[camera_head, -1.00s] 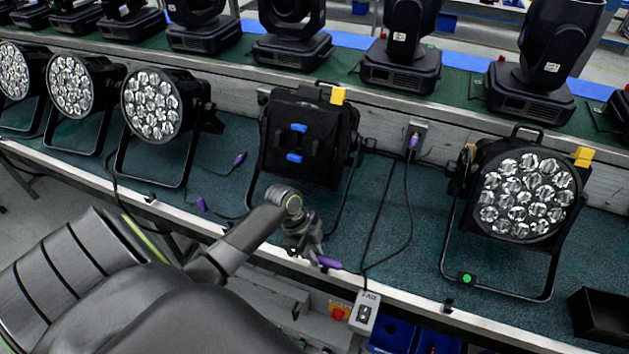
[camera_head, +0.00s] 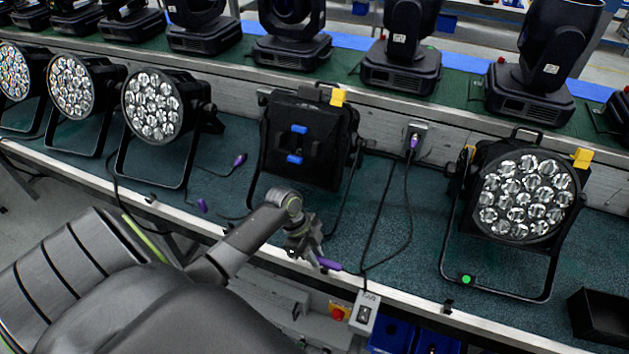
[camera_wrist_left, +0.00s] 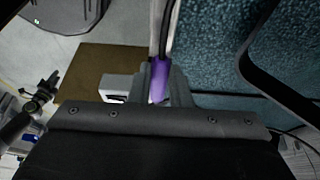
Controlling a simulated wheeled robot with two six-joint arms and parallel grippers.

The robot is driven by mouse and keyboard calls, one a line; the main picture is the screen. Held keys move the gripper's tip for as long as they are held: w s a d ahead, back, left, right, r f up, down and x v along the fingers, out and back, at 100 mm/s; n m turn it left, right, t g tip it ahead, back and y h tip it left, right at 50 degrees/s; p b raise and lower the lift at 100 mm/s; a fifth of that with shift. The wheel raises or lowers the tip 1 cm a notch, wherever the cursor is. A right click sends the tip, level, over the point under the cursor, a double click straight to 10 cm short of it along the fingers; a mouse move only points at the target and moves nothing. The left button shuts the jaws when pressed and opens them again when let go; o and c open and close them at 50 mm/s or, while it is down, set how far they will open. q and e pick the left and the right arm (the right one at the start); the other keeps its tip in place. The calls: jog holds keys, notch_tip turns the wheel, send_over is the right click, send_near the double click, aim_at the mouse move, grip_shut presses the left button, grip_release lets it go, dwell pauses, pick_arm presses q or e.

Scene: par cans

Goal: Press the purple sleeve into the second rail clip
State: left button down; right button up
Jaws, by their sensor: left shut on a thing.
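My left gripper (camera_head: 312,252) is shut on the purple sleeve (camera_head: 329,264) of a dark cable, at the front edge of the bench below the rear-facing par can. In the left wrist view the purple sleeve (camera_wrist_left: 160,78) sits between the two grey fingers, with the cable running up out of it. The front rail (camera_head: 400,295) lies directly by the sleeve. Small black clips sit along the rail, one at the left (camera_head: 150,198) and one at the right (camera_head: 448,306). My gripper covers the rail there, so I cannot tell whether the sleeve touches a clip. My right gripper is out of view.
The rear-facing par can (camera_head: 305,140) stands behind my gripper, and a lit-face par can (camera_head: 522,198) to the right. A white switch box (camera_head: 363,312) hangs below the rail. Other purple connectors lie on the green mat. An open black box (camera_head: 600,318) is at far right.

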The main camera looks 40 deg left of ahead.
pick_arm(q)
jog(key=shift+f, duration=0.3)
dwell(0.4)
jog(key=shift+p, duration=0.3)
dwell(1.2)
jog(key=shift+f+b, duration=0.55)
jog(key=shift+f, duration=0.15)
dwell(0.5)
jog(key=shift+s+f, duration=0.25)
jog(key=shift+f, duration=0.15)
dwell(0.4)
jog(key=c, duration=1.3)
grip_release()
jog(key=shift+r, duration=0.1)
jog(key=shift+w, duration=0.2)
jog(key=b+v, duration=0.1)
jog(key=v, duration=1.6)
jog(key=shift+r, duration=0.15)
